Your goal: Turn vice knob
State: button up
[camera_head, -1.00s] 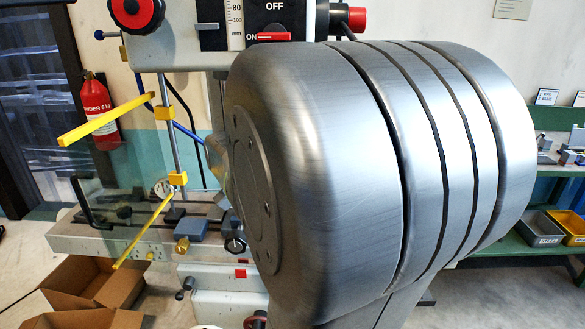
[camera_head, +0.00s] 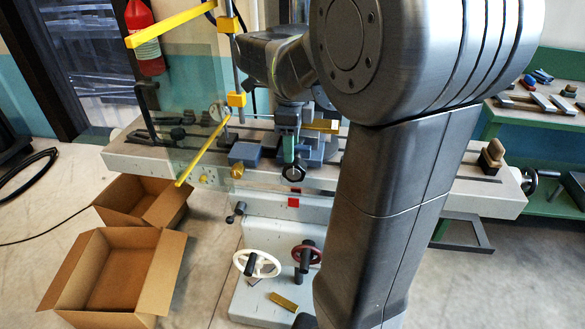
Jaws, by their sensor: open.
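The blue-grey vice (camera_head: 314,151) sits on the long machine table, partly hidden by my arm. A dark round knob with a pale centre (camera_head: 294,172) is at its front, over the table's front edge. My gripper (camera_head: 289,152) points down in front of the vice, just above the knob, with a green part showing at its lower end. It is open; no object shows between its fingers. The gap between it and the knob looks small, and I cannot tell whether they touch.
The machine table (camera_head: 125,156) spans the middle. Yellow guard bars (camera_head: 180,25) and a clear panel stand left of the gripper. A small blue block (camera_head: 245,153) and brass knob (camera_head: 237,171) are close by. Handwheels (camera_head: 257,264) are below; cardboard boxes (camera_head: 170,262) are lower left.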

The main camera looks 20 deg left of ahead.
aim_at(291, 168)
notch_tip(291, 168, down, 8)
jog(key=shift+r, duration=0.25)
jog(key=c, duration=1)
